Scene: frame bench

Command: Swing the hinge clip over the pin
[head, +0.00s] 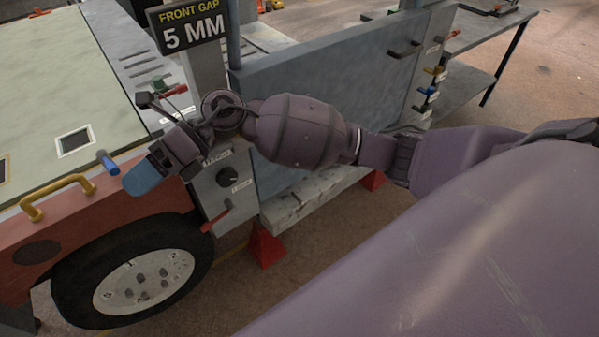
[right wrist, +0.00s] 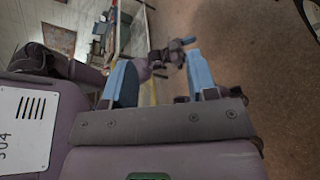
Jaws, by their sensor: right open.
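My right gripper (head: 125,172) reaches left across the head view, its blue fingers above the red side of the bench. In the right wrist view its two blue fingers (right wrist: 160,62) stand apart with nothing held between them. Beyond them is another purple arm with a blue-tipped gripper (right wrist: 185,43), which looks like my left one; its opening is too small to read. I cannot make out the hinge clip or the pin for sure. A grey post (head: 207,195) with small labels, a black knob (head: 227,177) and a red lever (head: 216,219) stands beside my right wrist, which hides part of it.
A blue panel (head: 330,70) stands behind my right arm. A yellow handle (head: 57,194) and a wheel (head: 145,280) are on the left. A sign (head: 190,27) reads "FRONT GAP 5 MM". A second post (head: 425,65) carries coloured handles. Red feet (head: 266,247) rest on the floor.

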